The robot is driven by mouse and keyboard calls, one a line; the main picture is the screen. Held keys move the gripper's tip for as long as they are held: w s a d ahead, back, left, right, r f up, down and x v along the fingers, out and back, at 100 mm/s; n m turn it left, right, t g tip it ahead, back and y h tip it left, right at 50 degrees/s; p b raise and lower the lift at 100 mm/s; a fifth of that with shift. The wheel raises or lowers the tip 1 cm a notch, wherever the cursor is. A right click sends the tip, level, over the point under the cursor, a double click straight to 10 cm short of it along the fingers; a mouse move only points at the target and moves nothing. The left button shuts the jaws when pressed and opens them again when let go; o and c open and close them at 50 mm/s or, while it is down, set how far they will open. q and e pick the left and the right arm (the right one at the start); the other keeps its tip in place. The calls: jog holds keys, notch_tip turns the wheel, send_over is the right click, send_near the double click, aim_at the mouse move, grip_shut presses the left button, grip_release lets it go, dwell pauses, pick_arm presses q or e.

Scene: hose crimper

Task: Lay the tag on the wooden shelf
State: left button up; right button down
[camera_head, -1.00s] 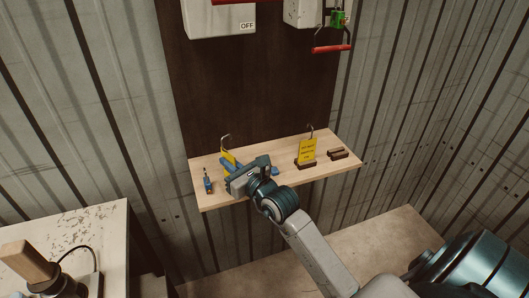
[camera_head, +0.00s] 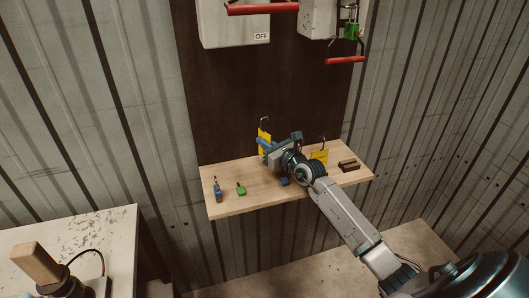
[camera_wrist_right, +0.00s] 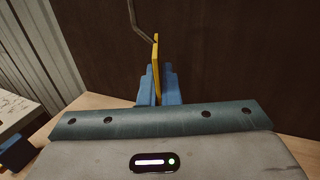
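My right gripper (camera_head: 265,147) is at the wooden shelf (camera_head: 240,206), over its back middle. Its blue fingers are shut on a yellow tag (camera_head: 264,137) with a wire hook on top. In the right wrist view the tag (camera_wrist_right: 156,70) stands edge-on and upright between the fingers (camera_wrist_right: 157,88). The tag's lower end is hidden, so I cannot tell whether it touches the shelf. A second yellow tag (camera_head: 320,156) with a hook is on the shelf at the right, partly hidden by my right arm. My left gripper is not in view.
On the shelf are a blue padlock-like item (camera_head: 218,189), a small green item (camera_head: 241,188), a small blue item (camera_head: 284,181) and a brown block (camera_head: 348,165). Above hang grey boxes (camera_head: 235,25) with red handles (camera_head: 345,59). A worn table (camera_head: 100,225) is at lower left.

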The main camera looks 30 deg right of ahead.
notch_tip(320, 180, down, 3)
jog(key=shift+b, duration=0.3)
jog(key=shift+s, duration=0.1)
jog(key=c, duration=2.1)
grip_release()
jog(key=shift+f, duration=0.15)
jog(key=o, duration=0.5)
jog(key=shift+c, duration=0.2)
